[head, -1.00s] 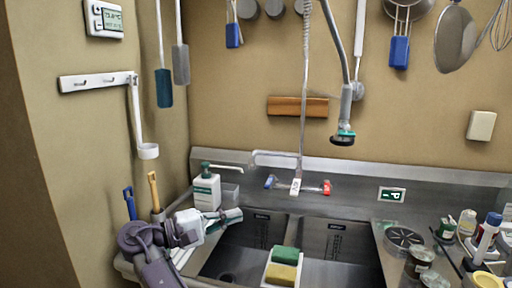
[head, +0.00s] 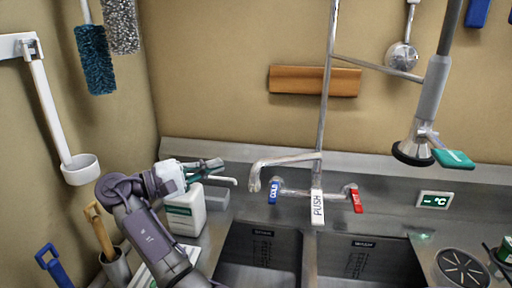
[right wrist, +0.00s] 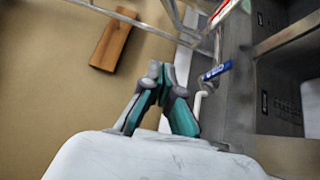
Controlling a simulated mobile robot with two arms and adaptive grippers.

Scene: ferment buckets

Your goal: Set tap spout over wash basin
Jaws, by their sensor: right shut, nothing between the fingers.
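The silver tap spout (head: 285,160) reaches left from the tap column and bends down at its tip. In the picture its tip shows against the steel ledge behind the left basin (head: 258,262). The right basin (head: 372,264) lies beside it; I cannot read the basin labels surely. The tap has a blue cold handle (head: 274,191), a red hot handle (head: 356,199) and a white PUSH tag. My right gripper (head: 217,165) is shut and empty, left of the spout tip with a gap. Its closed fingers show in the right wrist view (right wrist: 161,72). My left gripper is out of view.
A white soap bottle (head: 186,212) stands just below my right gripper, its nozzle poking right. A spray head (head: 414,148) hangs at the right. A wooden block (head: 315,81) is on the wall. A white ring holder (head: 81,170) hangs at the left.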

